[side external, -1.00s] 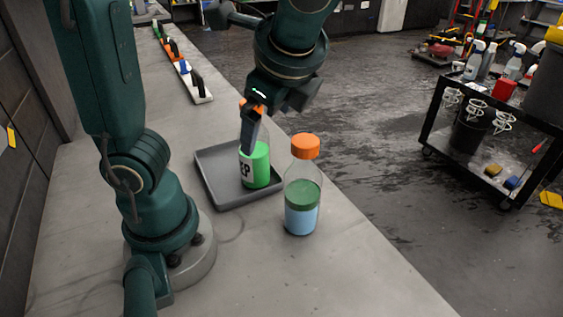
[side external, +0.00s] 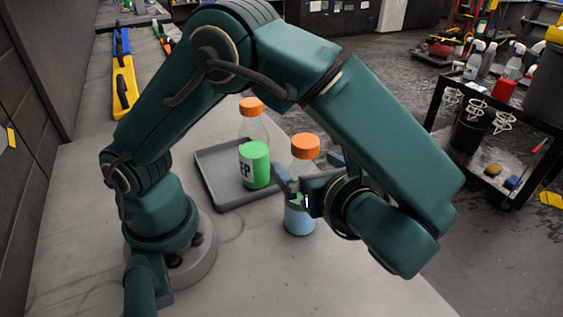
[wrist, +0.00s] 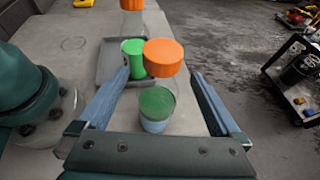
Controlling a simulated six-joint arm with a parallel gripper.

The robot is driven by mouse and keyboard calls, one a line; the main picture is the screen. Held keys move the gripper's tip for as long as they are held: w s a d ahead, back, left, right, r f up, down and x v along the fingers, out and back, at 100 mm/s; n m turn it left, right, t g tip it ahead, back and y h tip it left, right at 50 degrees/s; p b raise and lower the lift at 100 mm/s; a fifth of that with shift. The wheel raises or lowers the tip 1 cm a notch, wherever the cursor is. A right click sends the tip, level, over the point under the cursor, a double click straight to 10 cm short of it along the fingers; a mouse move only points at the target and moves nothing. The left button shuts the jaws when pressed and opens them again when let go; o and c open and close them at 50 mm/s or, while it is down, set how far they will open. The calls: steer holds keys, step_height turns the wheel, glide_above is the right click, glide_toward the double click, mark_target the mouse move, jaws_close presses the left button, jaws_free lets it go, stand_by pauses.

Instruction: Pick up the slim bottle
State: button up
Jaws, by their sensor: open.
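A clear bottle with an orange cap (side external: 305,146), a green layer and blue liquid (side external: 299,222) stands upright on the bench. A second orange-capped bottle (side external: 254,165), with green contents and a dark-lettered label, stands upright in the grey tray. I cannot tell by shape which one is the slim bottle. My gripper (side external: 304,165) is open, reaching in from the right with its fingers on either side of the blue-and-green bottle. In the wrist view, that bottle (wrist: 157,104) stands between the fingers, with space on both sides. Part of it is hidden behind the gripper in the side view.
The grey tray (side external: 217,184) lies just behind the nearer bottle. Handled tools, one yellow (side external: 124,90), lie farther along the bench. The bench's right edge drops to the floor near the bottle. A black cart (side external: 480,140) stands on the floor at right.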

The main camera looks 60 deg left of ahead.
steer(key=shift+w+a+f, duration=0.25)
steer(key=shift+a+f, duration=0.95)
steer(key=shift+f, duration=0.05)
steer(key=shift+w+a+f, duration=0.25)
steer(key=shift+a+f, duration=0.9)
steer(key=shift+f, duration=0.1)
steer(key=c, duration=1.5)
